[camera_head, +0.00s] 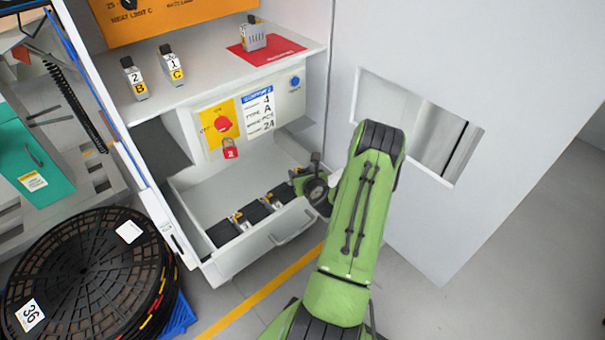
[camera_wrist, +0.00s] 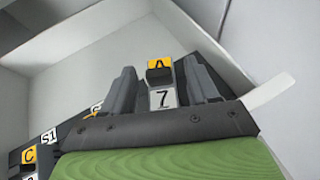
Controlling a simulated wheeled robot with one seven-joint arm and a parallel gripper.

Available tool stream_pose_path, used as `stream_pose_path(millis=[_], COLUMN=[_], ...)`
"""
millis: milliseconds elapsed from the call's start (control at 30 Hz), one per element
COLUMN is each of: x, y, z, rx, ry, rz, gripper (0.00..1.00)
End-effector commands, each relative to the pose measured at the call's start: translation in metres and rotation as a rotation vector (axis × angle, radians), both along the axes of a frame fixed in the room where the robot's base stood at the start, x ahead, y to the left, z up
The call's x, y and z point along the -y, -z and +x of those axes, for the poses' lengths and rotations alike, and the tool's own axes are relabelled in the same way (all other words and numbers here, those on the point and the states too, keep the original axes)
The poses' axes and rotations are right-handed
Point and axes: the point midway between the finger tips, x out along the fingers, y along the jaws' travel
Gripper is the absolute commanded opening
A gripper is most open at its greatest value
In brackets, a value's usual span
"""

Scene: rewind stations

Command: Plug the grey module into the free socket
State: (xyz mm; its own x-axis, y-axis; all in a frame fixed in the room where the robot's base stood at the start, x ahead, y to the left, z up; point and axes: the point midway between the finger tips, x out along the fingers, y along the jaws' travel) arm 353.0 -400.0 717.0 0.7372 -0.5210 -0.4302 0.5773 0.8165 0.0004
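A grey module (camera_wrist: 161,98) with a yellow "A" and a white "7" label stands between the fingers of my gripper (camera_wrist: 160,92) in the wrist view. Narrow gaps show on both sides, so the fingers appear open around it. Whether its base sits in a socket is hidden. In the head view my gripper (camera_head: 308,180) is over the right end of the open drawer (camera_head: 205,187), beside a row of black blocks (camera_head: 253,212). The wrist view also shows "S1" (camera_wrist: 48,137) and yellow "C" (camera_wrist: 29,155) labels at the left.
Grey modules marked 2 B (camera_head: 134,80) and 1 C (camera_head: 171,66) stand on the shelf. Another grey piece (camera_head: 253,36) stands on a red mat (camera_head: 280,49). A red padlock (camera_head: 230,149) hangs on the panel. The drawer walls and cabinet wall (camera_head: 400,65) are close to my arm.

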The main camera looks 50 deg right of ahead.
Motion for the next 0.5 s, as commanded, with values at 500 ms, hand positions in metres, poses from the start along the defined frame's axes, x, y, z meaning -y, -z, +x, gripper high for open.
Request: stream_pose_path(millis=[500], x=[-0.033], y=[-0.036], z=[-0.049], rx=[0.000], ry=[0.007], rz=[0.008], gripper=[0.59])
